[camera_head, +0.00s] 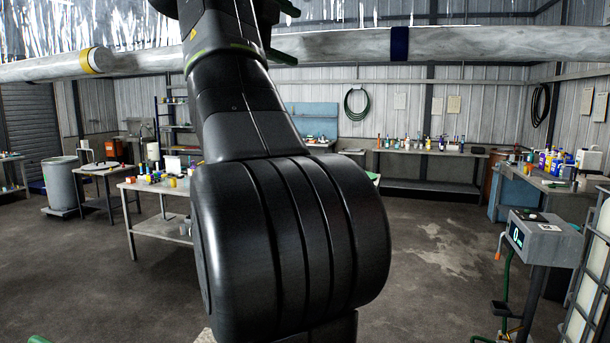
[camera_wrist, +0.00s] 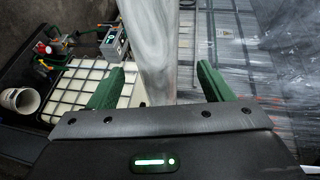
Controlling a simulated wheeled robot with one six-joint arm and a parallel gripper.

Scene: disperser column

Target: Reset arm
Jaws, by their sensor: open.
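I see nothing held.
Overhead pipes (camera_head: 480,43) cross the head view close to my raised arm. A white caged tank (camera_wrist: 75,90) shows in the wrist view. A console (camera_head: 540,238) stands at right and a bench (camera_head: 150,188) at left. Open concrete floor (camera_head: 430,255) lies between.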

